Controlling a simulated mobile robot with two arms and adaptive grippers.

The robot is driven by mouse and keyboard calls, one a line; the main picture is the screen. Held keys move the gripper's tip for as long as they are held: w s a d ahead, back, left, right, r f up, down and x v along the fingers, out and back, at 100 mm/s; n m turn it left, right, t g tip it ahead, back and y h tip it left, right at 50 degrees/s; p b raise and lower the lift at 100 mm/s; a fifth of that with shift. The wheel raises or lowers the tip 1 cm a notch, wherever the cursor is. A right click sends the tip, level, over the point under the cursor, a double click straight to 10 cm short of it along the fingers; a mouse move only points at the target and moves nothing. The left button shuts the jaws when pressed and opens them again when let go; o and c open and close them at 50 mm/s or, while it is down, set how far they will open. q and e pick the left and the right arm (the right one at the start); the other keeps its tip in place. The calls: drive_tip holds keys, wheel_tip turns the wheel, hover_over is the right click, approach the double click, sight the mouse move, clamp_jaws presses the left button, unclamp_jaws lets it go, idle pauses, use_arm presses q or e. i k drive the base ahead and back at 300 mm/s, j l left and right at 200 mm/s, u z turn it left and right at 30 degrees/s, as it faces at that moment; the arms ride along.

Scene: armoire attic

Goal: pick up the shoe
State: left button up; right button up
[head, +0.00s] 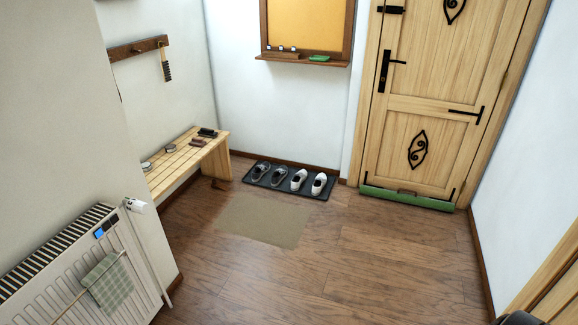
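Two pairs of shoes stand side by side on a dark shoe tray (331,187) on the floor against the far wall. The left pair is dark grey: one shoe (261,171) at the tray's left end and another shoe (280,175) beside it. The right pair is whitish: one shoe (299,180) and another shoe (318,184) at the right end. Neither of my grippers is in view. A small dark shape (523,319) shows at the bottom right edge; I cannot tell what it is.
A wooden bench (185,158) with small items stands left of the tray. A beige mat (260,221) lies before the tray. A radiator (95,270) is at lower left. A wooden door (430,110) has a green draught stopper (405,198) at its foot. The middle floor is clear.

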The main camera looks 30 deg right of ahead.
sight(300, 177)
drive_tip(key=z, duration=1.1)
drive_tip(key=i+u, duration=0.4)
drive_tip(key=i, duration=1.5)
drive_tip(key=i+z, duration=0.1)
drive_tip(key=i, duration=0.6)
drive_tip(key=i+j, duration=0.2)
drive_tip(key=i, duration=0.5)
drive_tip(key=i+j+z, duration=0.15)
drive_tip(key=i, duration=0.55)
